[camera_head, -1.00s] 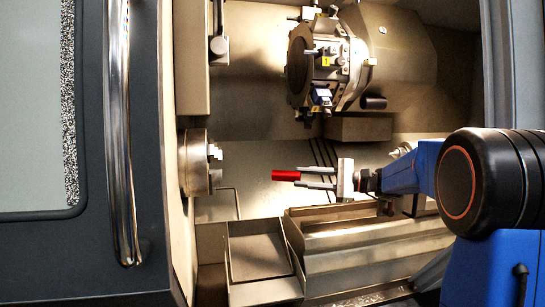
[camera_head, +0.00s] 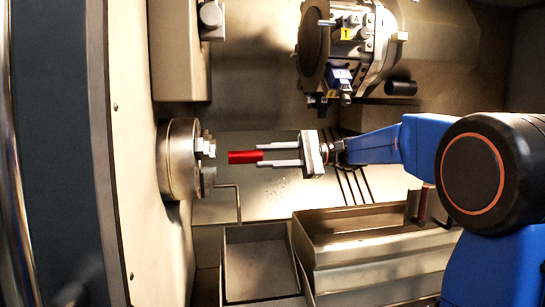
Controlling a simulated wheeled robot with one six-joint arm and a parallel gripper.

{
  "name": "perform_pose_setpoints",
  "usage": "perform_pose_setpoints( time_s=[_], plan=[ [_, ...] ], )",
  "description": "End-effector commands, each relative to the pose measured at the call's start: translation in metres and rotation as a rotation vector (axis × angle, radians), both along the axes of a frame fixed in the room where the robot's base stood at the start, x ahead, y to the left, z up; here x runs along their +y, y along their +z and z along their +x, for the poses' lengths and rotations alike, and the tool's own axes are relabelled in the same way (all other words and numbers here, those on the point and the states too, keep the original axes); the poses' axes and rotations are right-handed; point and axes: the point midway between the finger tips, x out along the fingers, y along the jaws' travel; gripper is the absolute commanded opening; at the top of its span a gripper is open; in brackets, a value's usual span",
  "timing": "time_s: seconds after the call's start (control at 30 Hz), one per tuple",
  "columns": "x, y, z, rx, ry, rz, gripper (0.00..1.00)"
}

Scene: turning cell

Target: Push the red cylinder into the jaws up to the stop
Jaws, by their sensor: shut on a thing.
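The red cylinder (camera_head: 244,157) lies level in front of the chuck, its free end pointing left. My gripper (camera_head: 266,154) is shut on its right end, with its two long fingers above and below. The chuck (camera_head: 181,160) is on the left wall, and its stepped jaws (camera_head: 207,147) face right toward the cylinder. A gap shows between the cylinder's left end and the jaws. The cylinder is roughly at the height of the jaws' middle. The stop inside the chuck is hidden.
A tool turret (camera_head: 345,45) hangs at the upper right, above my arm. A bent rod (camera_head: 238,200) stands below the cylinder. Metal trays (camera_head: 262,268) lie below, and the machine's door frame (camera_head: 60,150) is at the left.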

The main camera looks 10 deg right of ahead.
Motion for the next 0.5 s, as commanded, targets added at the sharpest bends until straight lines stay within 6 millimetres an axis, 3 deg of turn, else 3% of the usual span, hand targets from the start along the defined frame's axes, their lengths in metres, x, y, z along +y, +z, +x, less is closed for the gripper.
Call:
perform_pose_setpoints(
  time_s=[0.5],
  plan=[
    [0.029,-0.001,0.0,0.0,0.0,0.001,0.0]
  ],
)
